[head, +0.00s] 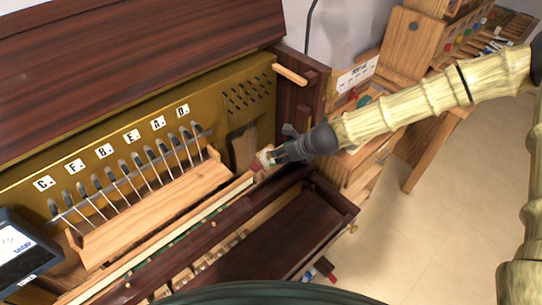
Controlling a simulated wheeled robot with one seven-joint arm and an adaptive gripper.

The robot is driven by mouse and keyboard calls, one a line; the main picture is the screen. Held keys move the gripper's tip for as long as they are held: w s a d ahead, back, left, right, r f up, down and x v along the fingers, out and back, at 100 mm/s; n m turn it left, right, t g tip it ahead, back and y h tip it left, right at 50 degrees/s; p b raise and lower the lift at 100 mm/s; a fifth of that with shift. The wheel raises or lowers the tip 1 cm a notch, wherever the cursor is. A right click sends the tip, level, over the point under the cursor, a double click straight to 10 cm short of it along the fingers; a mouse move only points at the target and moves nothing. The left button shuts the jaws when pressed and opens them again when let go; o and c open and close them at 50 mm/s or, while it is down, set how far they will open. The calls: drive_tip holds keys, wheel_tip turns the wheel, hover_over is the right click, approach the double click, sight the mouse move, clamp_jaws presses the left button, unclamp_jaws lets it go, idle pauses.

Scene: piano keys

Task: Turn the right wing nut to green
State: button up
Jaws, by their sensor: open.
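My gripper (278,154) is dark grey, at the end of my bamboo-patterned arm, and comes in from the right. It is open at the right end of the piano's key rail. A small pale piece with red and green on it (264,157) sits right at the fingertips, at the right end of the pale rail (195,215). I cannot tell whether the fingers touch it. It may be the right wing nut or its colour marking, but it is too small and partly covered to be sure. No wing shape shows clearly.
The wooden piano (110,60) has a brass panel (235,85) with lettered labels and a row of pins over a light wood block (155,210). A dark tablet (20,255) stands at lower left. A cluttered wooden bench (370,125) stands at right. Open floor (430,240) lies lower right.

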drive_tip(key=shift+p+v, duration=0.55)
drive_tip(key=shift+v, duration=0.9)
